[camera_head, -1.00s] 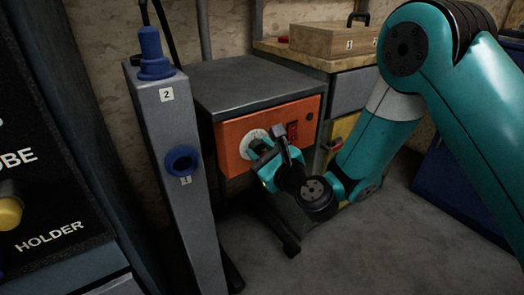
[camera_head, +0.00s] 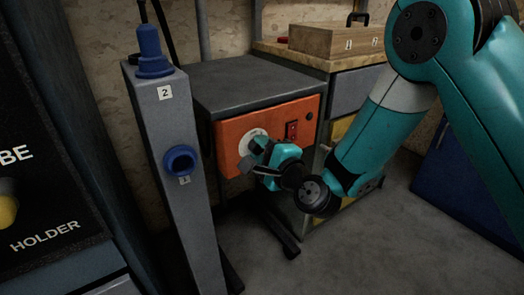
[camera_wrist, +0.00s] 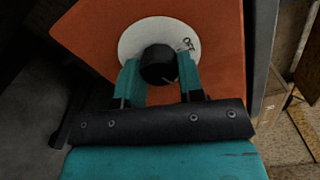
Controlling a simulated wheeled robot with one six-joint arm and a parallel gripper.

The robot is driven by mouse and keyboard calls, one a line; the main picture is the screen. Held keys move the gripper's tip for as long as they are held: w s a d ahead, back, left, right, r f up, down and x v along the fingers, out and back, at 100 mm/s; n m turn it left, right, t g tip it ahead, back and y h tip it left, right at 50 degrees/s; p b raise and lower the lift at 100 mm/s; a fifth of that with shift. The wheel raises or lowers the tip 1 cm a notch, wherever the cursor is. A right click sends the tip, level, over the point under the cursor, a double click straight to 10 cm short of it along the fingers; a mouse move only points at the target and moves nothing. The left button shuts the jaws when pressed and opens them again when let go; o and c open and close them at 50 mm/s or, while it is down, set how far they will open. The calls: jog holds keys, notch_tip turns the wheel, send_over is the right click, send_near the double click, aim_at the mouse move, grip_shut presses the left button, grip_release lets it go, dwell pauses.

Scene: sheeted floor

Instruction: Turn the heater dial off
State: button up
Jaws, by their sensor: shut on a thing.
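The heater is a grey box with an orange front panel (camera_head: 228,136). Its round white dial plate (camera_head: 246,140) is partly hidden behind my gripper (camera_head: 257,158) in the head view. In the wrist view the black dial knob (camera_wrist: 158,62) sits in the middle of the white plate (camera_wrist: 130,42), and the word OFF (camera_wrist: 187,44) is printed at the plate's upper right. My gripper (camera_wrist: 160,74) has one teal finger on each side of the knob and is shut on it. The knob's pointer is hard to make out.
A red switch (camera_head: 291,131) is on the panel right of the dial. A grey post (camera_head: 186,210) with blue knobs stands close on the left. A workbench with a wooden box (camera_head: 330,40) is behind on the right. The floor (camera_head: 350,255) in front is clear.

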jog(key=n, duration=0.7)
jog(key=shift+b, duration=0.4)
jog(key=n+b, duration=0.1)
jog(key=n, duration=0.6)
jog(key=shift+s+a, duration=0.1)
jog(key=o, duration=0.9)
jog(key=shift+r, duration=0.1)
jog(key=b+v, duration=1.7)
jog(key=b, duration=0.5)
jog(key=shift+s, duration=0.1)
jog(key=shift+r+p, duration=0.1)
jog(key=shift+p, duration=0.25)
